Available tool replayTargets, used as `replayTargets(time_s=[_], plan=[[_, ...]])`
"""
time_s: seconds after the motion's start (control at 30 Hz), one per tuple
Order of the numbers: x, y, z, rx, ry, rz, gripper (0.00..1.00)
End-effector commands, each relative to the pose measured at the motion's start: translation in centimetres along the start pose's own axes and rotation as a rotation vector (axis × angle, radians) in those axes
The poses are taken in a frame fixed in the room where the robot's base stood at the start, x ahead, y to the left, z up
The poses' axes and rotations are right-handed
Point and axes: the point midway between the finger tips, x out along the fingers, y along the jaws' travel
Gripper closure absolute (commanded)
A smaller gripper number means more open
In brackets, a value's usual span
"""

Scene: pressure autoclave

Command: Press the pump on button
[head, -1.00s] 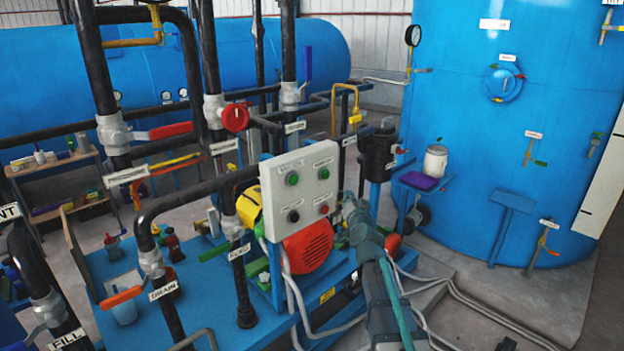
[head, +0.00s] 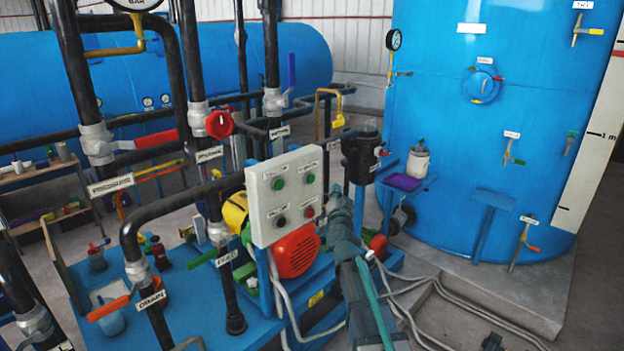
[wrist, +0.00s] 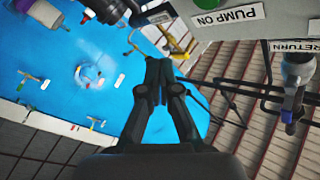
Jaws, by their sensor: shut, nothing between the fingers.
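A light grey control panel (head: 295,238) stands on the blue skid in the head view. It has two green buttons in its top row, and a black and a red button below. The PUMP ON label (wrist: 228,18) shows upside down in the wrist view, with part of a green button (wrist: 208,2) at the frame's top edge. This seems to be the panel's upper right green button (head: 308,178). My gripper (wrist: 158,62) is shut and empty, apart from the panel. In the head view my arm reaches up just right of the panel; the fingertips are hard to make out there.
A red motor (head: 297,252) sits behind the panel's lower part. A black pump-like unit (head: 361,155) stands right of the panel. Black pipes with valves crowd the left. A large blue tank (head: 450,190) stands behind on the right.

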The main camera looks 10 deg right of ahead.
Motion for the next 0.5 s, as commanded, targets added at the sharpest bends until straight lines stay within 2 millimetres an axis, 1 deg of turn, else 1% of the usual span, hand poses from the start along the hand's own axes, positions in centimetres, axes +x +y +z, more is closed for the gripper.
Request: replayTargets(time_s=[0.03, 0.2, 0.5], plan=[[0.7, -0.6, 0.2, 0.000, -0.002, -0.001, 1.00], [2.3, -1.7, 1.3, 0.000, -0.002, -0.001, 1.00], [4.5, -3.3, 3.0, 0.000, -0.002, -0.001, 1.00]])
